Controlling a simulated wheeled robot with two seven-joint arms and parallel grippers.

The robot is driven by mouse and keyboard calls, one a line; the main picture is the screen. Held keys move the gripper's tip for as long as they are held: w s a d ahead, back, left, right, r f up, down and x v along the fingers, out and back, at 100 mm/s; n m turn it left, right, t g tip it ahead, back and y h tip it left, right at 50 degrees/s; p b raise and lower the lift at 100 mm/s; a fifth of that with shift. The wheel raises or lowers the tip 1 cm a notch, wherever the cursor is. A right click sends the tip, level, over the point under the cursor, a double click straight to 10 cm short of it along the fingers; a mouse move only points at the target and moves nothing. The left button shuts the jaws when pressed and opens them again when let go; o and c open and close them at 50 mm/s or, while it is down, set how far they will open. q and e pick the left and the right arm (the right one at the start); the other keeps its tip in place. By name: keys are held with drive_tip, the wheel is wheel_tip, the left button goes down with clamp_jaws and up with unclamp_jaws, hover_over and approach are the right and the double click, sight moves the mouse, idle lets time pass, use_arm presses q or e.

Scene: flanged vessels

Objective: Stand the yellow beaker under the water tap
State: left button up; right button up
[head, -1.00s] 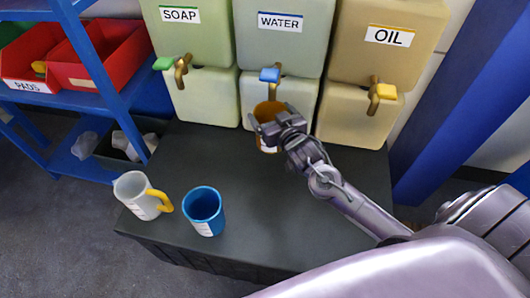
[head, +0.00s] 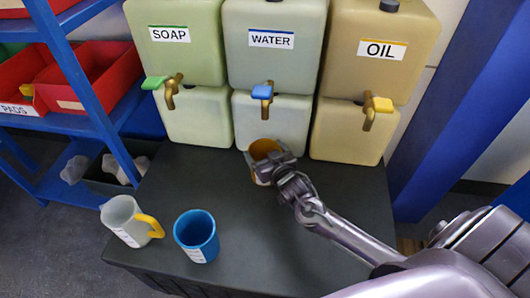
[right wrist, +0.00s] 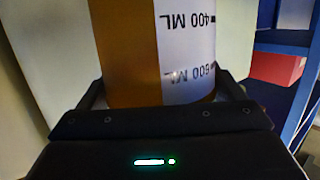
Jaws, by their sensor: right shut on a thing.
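The yellow beaker (head: 264,149) is amber-yellow and upright in the head view, in front of the lower water tank and below the water tap (head: 264,110). Its rim is clear below the tap's spout. My right gripper (head: 272,170) is shut on the beaker's side and hides part of it. In the right wrist view the beaker (right wrist: 125,50) stands between the fingers, with a white label reading 400 ML and 600 ML. I cannot tell whether its base touches the bench. My left gripper is not in view.
The dark bench (head: 300,230) has free room in front. A blue beaker (head: 196,235) and a clear jug with a yellow handle (head: 128,222) stand at front left. The soap tap (head: 170,95) and oil tap (head: 370,115) flank the water tap. A blue post (head: 455,110) rises at right.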

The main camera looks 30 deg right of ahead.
drive_tip(key=o, duration=1.6)
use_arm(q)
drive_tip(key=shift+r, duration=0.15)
use_arm(e)
drive_tip(key=shift+s+r, duration=0.1)
drive_tip(key=shift+s, duration=0.3)
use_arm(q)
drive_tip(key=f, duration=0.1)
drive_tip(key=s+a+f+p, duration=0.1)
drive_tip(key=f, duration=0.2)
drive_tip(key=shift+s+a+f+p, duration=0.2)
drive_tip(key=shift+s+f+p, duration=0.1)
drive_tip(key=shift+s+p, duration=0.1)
use_arm(e)
drive_tip(key=v, duration=1.1)
drive_tip(key=shift+s, duration=0.15)
